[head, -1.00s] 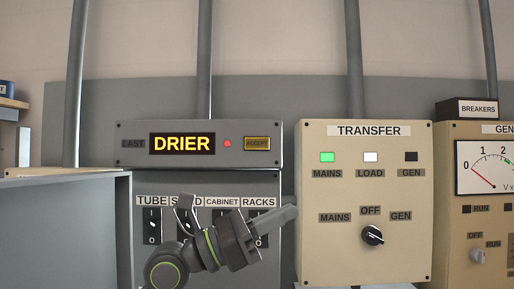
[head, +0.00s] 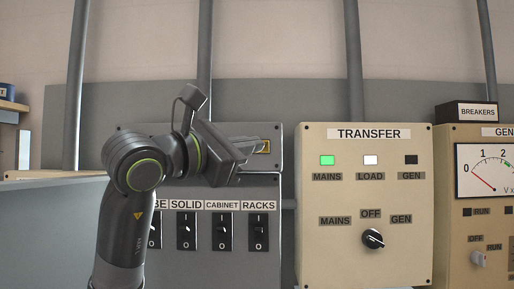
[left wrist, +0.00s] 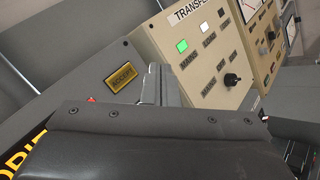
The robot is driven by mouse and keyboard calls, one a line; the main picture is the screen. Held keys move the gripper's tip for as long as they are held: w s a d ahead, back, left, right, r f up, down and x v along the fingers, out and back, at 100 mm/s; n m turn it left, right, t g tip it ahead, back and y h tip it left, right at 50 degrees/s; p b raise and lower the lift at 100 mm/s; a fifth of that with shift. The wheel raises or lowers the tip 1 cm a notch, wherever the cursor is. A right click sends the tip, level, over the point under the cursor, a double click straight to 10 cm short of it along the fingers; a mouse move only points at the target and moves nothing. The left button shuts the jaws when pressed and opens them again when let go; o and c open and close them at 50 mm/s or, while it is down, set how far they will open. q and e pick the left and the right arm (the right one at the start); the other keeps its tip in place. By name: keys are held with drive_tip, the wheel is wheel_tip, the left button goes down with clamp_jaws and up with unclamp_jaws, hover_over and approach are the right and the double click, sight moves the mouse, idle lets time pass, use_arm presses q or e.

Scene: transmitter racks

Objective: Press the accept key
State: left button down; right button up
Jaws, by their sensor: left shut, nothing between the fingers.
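The amber accept key (head: 267,146) sits at the right end of the grey annunciator panel (head: 274,130); my left gripper covers most of it in the head view. In the left wrist view the whole accept key (left wrist: 122,78) shows, with its dark lettering. My left gripper (head: 258,144) is shut and empty, its fingertips overlapping the key in the head view. In the left wrist view the fingers (left wrist: 153,84) appear to the right of the key. I cannot tell whether they touch the panel. My right gripper is not in view.
Below is a row of toggle switches (head: 226,232). To the right stands the beige transfer panel (head: 365,190) with a rotary knob (head: 373,238), and beyond it the generator panel (head: 470,215). A red lamp (left wrist: 91,99) shows beside the key in the left wrist view.

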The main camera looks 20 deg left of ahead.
use_arm(q)
drive_tip(key=p, duration=0.3)
approach(267, 145)
drive_tip(key=w+d, duration=0.3)
drive_tip(key=shift+w+a+r, duration=0.15)
drive_tip(key=shift+w+r, duration=0.2)
drive_tip(key=shift+r, duration=0.05)
drive_tip(key=shift+w, duration=0.15)
idle(1.6)
drive_tip(key=shift+w+a, duration=0.15)
drive_tip(key=shift+w, duration=0.1)
